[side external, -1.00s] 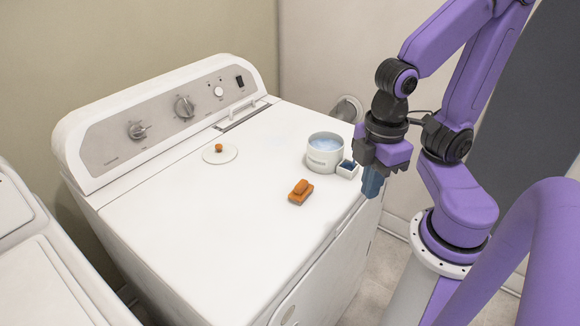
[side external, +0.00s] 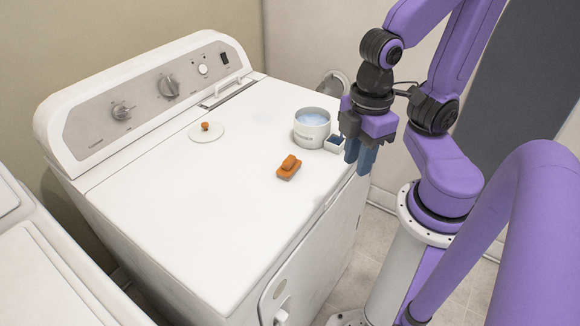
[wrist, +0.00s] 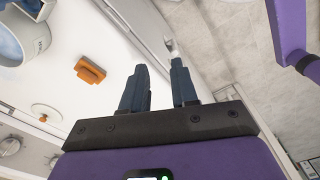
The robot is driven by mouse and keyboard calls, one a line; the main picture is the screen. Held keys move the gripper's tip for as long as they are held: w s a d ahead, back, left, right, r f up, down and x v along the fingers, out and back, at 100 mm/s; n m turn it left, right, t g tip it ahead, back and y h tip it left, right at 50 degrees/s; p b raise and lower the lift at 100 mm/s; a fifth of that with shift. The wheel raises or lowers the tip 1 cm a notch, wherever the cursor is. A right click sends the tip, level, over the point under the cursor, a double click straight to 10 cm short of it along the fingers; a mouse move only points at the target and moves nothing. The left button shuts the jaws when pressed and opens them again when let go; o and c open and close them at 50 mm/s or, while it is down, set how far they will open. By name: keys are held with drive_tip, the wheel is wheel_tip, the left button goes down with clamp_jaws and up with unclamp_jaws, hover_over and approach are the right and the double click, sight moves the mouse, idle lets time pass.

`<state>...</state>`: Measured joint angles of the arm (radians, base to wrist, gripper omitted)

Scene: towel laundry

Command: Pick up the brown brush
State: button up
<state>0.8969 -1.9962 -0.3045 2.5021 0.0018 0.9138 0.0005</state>
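The brown brush (side external: 288,169), orange-brown with a raised handle block, lies on the white top of the machine (side external: 215,200), near its front edge. It also shows in the wrist view (wrist: 91,71), left of my fingers and apart from them. My gripper (side external: 359,157) hangs at the machine's right front edge, to the right of the brush. In the wrist view my gripper (wrist: 158,68) has its two dark blue fingers apart with nothing between them.
A white pot with bluish contents (side external: 312,128) and a small blue-filled container (side external: 335,144) stand between the brush and the back right. A round white lid with an orange knob (side external: 206,131) lies farther back. The top left of the brush is clear.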

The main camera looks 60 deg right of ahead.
drive_tip(key=o, duration=0.6)
drive_tip(key=shift+o, duration=0.2)
drive_tip(key=w+r+n, duration=0.3)
drive_tip(key=w, duration=0.5)
drive_tip(key=n, duration=0.3)
hover_over(289, 159)
drive_tip(key=f, duration=1)
drive_tip(key=shift+w+d, duration=0.15)
drive_tip(key=shift+w, duration=0.15)
drive_tip(key=f, duration=0.4)
drive_tip(key=shift+s, duration=0.3)
drive_tip(key=shift+f, duration=0.6)
